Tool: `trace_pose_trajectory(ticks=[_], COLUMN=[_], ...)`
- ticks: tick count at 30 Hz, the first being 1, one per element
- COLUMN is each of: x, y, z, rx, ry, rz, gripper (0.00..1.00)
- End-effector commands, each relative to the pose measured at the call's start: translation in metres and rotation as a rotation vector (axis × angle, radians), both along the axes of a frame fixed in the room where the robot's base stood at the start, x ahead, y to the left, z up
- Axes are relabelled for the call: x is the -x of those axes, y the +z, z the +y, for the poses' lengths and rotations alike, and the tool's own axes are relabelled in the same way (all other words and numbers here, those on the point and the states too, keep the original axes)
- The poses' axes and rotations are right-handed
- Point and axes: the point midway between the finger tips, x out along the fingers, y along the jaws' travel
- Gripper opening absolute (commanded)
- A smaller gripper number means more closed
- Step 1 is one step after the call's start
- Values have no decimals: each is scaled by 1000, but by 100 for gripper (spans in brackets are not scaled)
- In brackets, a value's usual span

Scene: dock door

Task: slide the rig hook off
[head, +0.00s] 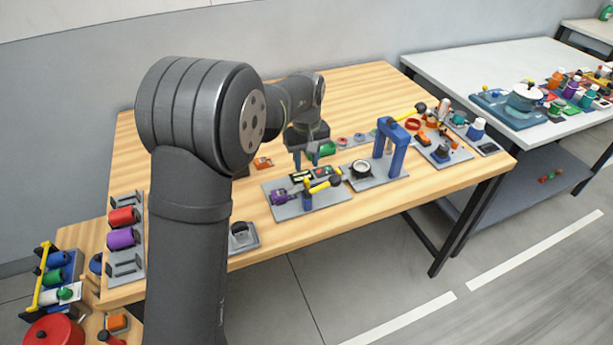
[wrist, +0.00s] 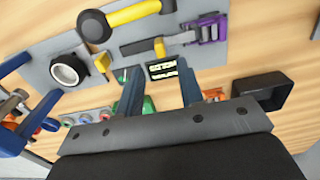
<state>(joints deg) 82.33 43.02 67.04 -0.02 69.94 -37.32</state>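No piece shows plainly as the rig hook, so I cannot tell which one it is. A grey plate (head: 320,203) on the wooden table carries a purple piece (head: 280,197) and a yellow bar with a black end (head: 325,185). In the wrist view the purple piece (wrist: 207,28) sits at the right end of a dark bar (wrist: 140,46), with a small yellow tab partway along it. My gripper (head: 304,160) hangs behind this plate. In the wrist view its two fingers (wrist: 160,90) are apart with nothing held between them. A small lettered display (wrist: 163,70) shows just beyond the fingertips.
A second plate with a white-rimmed black ring (head: 361,168) and a blue arch (head: 399,158) stands to the right. A black open box (wrist: 264,92) and a green piece (wrist: 149,105) are near the fingers. Red and purple cylinders (head: 122,238) sit at the left.

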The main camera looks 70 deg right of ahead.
Motion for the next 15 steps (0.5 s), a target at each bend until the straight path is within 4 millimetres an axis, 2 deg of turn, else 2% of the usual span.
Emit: trace_pose_trajectory(ticks=[1,6,10,15], x=[0,0,0,0], y=[-12,-41,-55,-62], z=[1,1,0,0], rx=[-5,-3,-1,0], ry=[0,0,0,0], rz=[1,0,0,0], gripper=[35,35,35,35])
